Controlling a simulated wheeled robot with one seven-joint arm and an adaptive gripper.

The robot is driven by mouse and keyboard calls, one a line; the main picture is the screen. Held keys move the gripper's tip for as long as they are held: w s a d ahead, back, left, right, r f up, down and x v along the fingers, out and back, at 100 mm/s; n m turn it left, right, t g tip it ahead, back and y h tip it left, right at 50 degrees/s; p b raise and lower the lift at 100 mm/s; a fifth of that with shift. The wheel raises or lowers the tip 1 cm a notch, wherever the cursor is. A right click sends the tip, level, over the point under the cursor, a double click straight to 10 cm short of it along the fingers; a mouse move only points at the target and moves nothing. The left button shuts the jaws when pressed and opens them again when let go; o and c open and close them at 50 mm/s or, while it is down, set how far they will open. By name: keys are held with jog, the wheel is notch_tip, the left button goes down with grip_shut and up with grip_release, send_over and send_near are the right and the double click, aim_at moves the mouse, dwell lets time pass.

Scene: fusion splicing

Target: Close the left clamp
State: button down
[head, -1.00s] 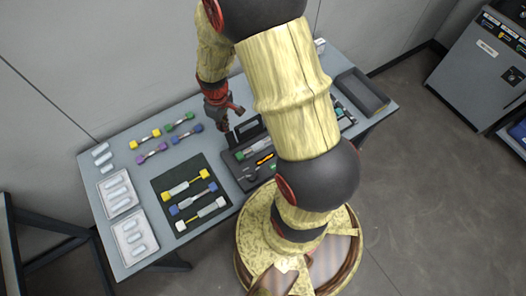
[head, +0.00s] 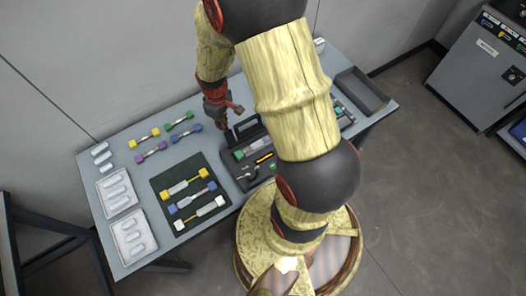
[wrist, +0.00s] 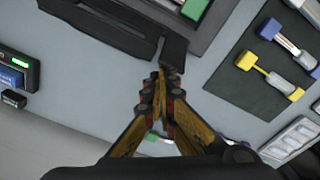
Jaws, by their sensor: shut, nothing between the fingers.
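The dark splicer (head: 262,172) stands on the table, partly hidden behind my arm in the head view. A green-ended piece (head: 239,155) lies in its upper part and also shows at the top edge of the wrist view (wrist: 194,9). A dark upright piece (head: 230,138) stands at the splicer's left end, which looks like the left clamp; in the wrist view it is a dark block (wrist: 175,52). My gripper (wrist: 160,74) is shut and empty, its tips right beside this block. I cannot tell whether they touch. The clamp's exact angle is unclear.
A black mat (head: 165,184) with several coloured-end connectors lies left of the splicer. More connectors lie behind it, and two white trays (head: 122,232) stand at the left edge. A dark empty bin (head: 362,92) is at the right end.

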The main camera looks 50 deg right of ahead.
aim_at(228, 133)
jog(key=shift+s+a+f+g, duration=0.15)
jog(key=shift+s+f, duration=0.35)
jog(key=shift+f, duration=0.15)
jog(key=shift+s+a+f+g, duration=0.1)
jog(key=shift+s+f+g, duration=0.05)
jog(key=shift+s+f, duration=0.4)
jog(key=shift+w+f, duration=0.1)
jog(key=shift+w, duration=0.1)
jog(key=shift+s+a+r+p, duration=0.15)
jog(key=shift+s+r+p, duration=0.2)
jog(key=shift+s, duration=0.35)
jog(key=shift+s+a, duration=0.15)
jog(key=shift+s, duration=0.4)
jog(key=shift+s+a, duration=0.15)
jog(key=shift+s, duration=0.35)
jog(key=shift+r, duration=0.15)
jog(key=shift+w+d+r+p, duration=0.1)
jog(key=shift+w+r+p, duration=0.1)
jog(key=shift+r+p, duration=0.9)
jog(key=shift+w+r+p, duration=0.2)
jog(key=shift+r+p, duration=0.7)
jog(key=shift+r, duration=0.3)
jog(key=shift+w+d+r+p, duration=0.1)
jog(key=shift+w+r+p, duration=0.1)
jog(key=shift+r+p, duration=0.9)
